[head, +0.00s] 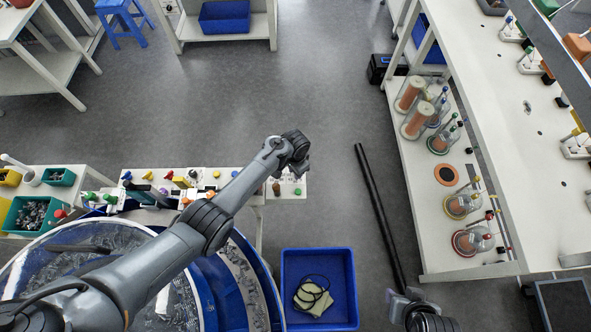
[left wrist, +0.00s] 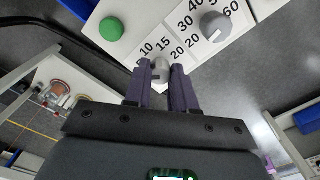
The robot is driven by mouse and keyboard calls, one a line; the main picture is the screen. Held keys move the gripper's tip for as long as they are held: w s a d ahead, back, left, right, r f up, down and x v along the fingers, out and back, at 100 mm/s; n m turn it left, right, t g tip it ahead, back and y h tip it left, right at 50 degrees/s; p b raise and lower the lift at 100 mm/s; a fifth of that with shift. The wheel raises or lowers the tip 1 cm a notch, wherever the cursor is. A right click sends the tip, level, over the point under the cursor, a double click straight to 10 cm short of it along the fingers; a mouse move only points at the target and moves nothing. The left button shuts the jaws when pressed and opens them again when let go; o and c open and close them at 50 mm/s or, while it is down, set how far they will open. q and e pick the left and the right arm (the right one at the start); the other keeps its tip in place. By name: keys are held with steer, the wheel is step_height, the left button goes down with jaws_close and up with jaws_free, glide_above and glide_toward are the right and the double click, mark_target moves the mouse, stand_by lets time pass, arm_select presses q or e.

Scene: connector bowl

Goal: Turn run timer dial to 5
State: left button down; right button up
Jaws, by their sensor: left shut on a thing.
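A small grey dial (left wrist: 160,71) sits on the white panel (left wrist: 135,12), with printed numbers 10, 15 and 20 beside it in the left wrist view. My left gripper (left wrist: 165,68) is shut on this dial, one dark finger on each side. The fingers hide part of the dial and its scale, and I cannot tell its setting. In the head view my left gripper (head: 301,167) is at the right end of the control panel (head: 289,190). Part of my right arm end (head: 408,298) shows at the bottom; its fingertips are unclear.
A green button (left wrist: 111,29) and a second grey dial (left wrist: 215,26), with a larger number scale, are close to my left gripper. A blue bin (head: 319,262) with black rings stands on the floor. A long black pole (head: 379,215) lies beside a white bench (head: 490,150). Open floor lies beyond.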

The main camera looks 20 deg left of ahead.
stand_by(0.4)
arm_select(q)
steer(key=c, duration=0.9)
jaws_free()
steer(key=shift+c, duration=0.2)
steer(key=shift+r, duration=0.5)
step_height(320, 180, up, 10)
steer(key=p, duration=0.2)
steer(key=shift+f, duration=0.2)
